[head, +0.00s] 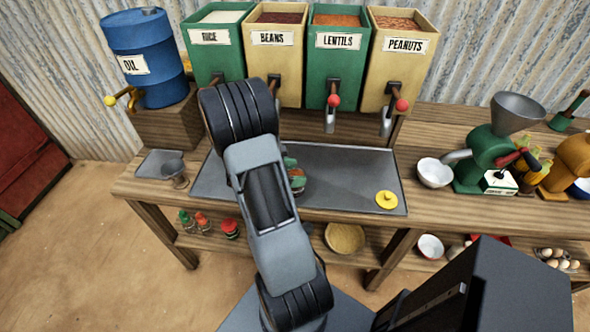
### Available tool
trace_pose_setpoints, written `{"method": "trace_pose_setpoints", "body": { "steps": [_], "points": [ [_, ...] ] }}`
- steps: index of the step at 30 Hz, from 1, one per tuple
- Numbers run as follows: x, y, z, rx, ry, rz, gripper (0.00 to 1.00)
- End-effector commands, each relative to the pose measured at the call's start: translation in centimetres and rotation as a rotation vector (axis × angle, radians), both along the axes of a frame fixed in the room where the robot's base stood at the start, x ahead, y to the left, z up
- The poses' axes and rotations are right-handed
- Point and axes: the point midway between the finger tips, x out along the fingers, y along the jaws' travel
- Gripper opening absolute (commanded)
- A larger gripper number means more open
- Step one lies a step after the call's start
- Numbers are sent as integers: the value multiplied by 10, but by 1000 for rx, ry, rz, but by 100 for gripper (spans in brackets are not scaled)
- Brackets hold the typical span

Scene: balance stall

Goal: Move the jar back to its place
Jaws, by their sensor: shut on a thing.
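A small green and orange-red thing (297,174) shows at the right edge of my arm, over the grey metal tray on the counter. It may be part of the jar, but my arm hides most of it. A yellow lid-like disc with a knob (387,199) lies on the tray's right end. My gripper is hidden behind my arm, so its fingers and hold do not show.
The grey tray (345,180) is otherwise mostly bare. Behind it stand dispensers for rice, beans, lentils and peanuts (398,60). A blue oil drum (145,55) is at left, a white bowl (435,172) and green grinder (485,150) at right. Small bottles (202,221) stand below.

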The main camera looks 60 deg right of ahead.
Motion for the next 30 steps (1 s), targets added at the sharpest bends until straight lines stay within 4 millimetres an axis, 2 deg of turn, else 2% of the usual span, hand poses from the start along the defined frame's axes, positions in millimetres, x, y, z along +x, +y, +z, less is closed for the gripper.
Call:
{"method": "trace_pose_setpoints", "body": {
  "steps": [12, 13, 22, 30],
  "points": [
    [-1, 2, 0, 1, 0, -3, 35],
    [-1, 2, 0, 1, 0, -3, 71],
    [-1, 2, 0, 0, 1, -2, 99],
    [1, 3, 0, 0, 0, 0, 99]
  ]
}}
